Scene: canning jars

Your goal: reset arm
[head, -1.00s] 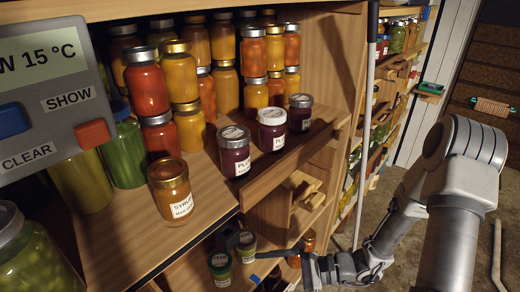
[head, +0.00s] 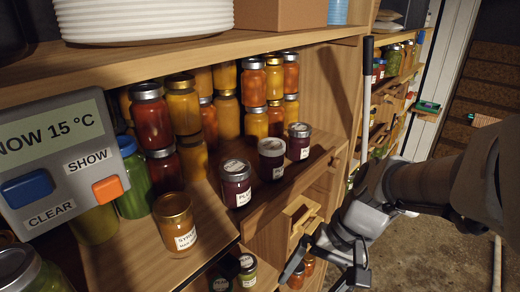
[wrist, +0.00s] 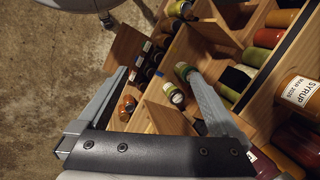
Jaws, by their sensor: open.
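My gripper (head: 318,272) is at the lower middle right of the head view, in front of the shelf's lower compartments. In the wrist view my gripper (wrist: 158,76) has its two fingers spread wide with nothing held between them. The right finger overlaps the view of a green-lidded jar (wrist: 173,93) in a lower compartment; I cannot tell whether they touch. My arm comes in from the right side of the head view, bent at the elbow.
Jars of syrup (head: 175,225) and plum (head: 236,184) stand on the upper shelf. A thermometer panel (head: 62,160) fills the left. A wooden drawer (head: 300,215) is near my wrist. Concrete floor (head: 400,250) lies open at right.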

